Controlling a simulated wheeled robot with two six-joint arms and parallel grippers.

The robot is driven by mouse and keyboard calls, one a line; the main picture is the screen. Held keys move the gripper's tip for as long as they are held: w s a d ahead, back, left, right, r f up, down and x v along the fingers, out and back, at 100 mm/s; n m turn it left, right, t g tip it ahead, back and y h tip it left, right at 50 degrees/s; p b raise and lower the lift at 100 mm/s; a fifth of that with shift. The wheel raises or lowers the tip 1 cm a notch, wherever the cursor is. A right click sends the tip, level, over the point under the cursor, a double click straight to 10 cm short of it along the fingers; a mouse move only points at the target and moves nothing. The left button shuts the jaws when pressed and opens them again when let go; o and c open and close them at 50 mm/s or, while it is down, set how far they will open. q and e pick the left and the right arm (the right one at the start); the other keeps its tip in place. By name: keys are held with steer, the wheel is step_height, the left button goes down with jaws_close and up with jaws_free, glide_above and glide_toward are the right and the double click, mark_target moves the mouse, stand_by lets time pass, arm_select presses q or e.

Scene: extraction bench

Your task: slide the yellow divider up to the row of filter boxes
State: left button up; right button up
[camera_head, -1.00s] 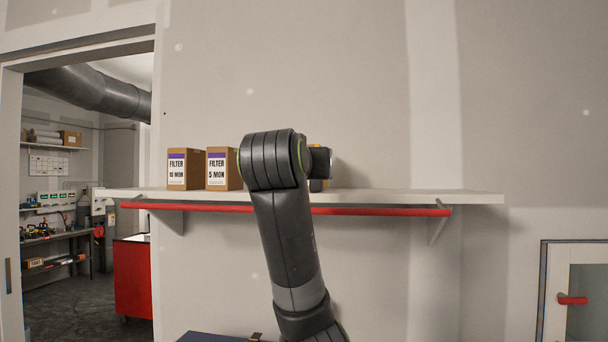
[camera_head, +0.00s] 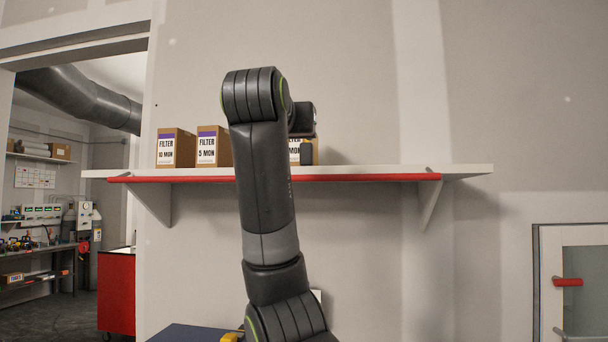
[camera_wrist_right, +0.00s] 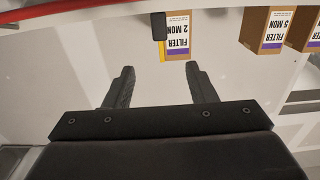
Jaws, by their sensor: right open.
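The yellow divider (camera_wrist_right: 162,50) shows in the right wrist view as a thin strip with a dark block in front, right beside the 2 MON filter box (camera_wrist_right: 178,36). I cannot tell whether they touch. In the head view my arm partly covers that 2 MON box (camera_head: 295,153). The filter boxes 10 MON (camera_head: 176,148) and 5 MON (camera_head: 213,147) stand upright on the shelf to its left; 5 MON also shows in the wrist view (camera_wrist_right: 266,32). My right gripper (camera_wrist_right: 160,69) is open and empty, its fingers pointing toward the divider and box, short of them. My left gripper is not in view.
The white wall shelf (camera_head: 400,170) has a red bar (camera_head: 370,178) along its front and brackets below. Its right part is clear. A doorway to another room is at the left, with a red cabinet (camera_head: 116,290). A dark blue surface (camera_head: 185,333) shows at the bottom.

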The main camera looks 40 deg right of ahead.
steer(key=p, duration=0.6)
glide_toward(306, 150)
steer(key=x, duration=0.7)
steer(key=shift+w+d+r, duration=0.15)
steer(key=shift+w+d, duration=0.1)
steer(key=shift+w, duration=0.05)
steer(key=shift+w+d, duration=0.3)
steer(key=shift+d, duration=0.1)
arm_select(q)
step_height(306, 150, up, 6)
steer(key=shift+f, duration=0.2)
arm_select(e)
jaws_close()
